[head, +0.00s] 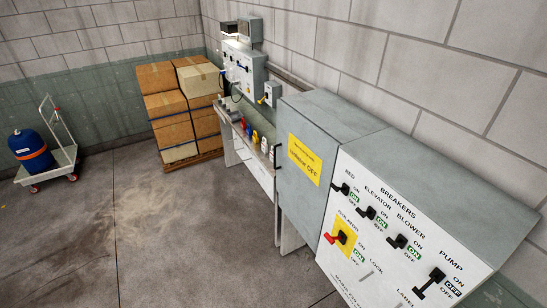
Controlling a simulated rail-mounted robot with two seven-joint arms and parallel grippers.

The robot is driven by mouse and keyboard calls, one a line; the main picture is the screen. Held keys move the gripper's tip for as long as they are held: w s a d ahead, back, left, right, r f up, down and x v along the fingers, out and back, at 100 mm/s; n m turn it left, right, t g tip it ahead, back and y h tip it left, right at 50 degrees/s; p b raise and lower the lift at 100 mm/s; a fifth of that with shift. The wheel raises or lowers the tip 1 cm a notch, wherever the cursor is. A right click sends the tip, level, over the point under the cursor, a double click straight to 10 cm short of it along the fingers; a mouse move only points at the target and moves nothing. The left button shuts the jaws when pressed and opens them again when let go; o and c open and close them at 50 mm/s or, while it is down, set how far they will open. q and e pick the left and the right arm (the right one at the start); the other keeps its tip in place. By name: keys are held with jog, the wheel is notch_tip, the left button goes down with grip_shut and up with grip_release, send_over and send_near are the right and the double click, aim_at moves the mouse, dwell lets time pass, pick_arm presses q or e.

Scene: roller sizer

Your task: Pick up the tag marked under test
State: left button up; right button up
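No tag that I can read as under test shows in the head view. Several small coloured items (249,130), among them red, blue, yellow and white ones, stand in a row on a grey bench (314,105) against the wall; they are too small to tell apart. A yellow notice (304,160) is fixed on the grey cabinet door. Neither of my grippers is in view.
A breaker panel (400,240) with black switches and a red-handled isolator (341,237) fills the right front. Grey control boxes (243,68) hang above the bench. Stacked cartons (167,113) and a trolley (64,158) with a blue drum (31,151) stand at left. The floor between is clear.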

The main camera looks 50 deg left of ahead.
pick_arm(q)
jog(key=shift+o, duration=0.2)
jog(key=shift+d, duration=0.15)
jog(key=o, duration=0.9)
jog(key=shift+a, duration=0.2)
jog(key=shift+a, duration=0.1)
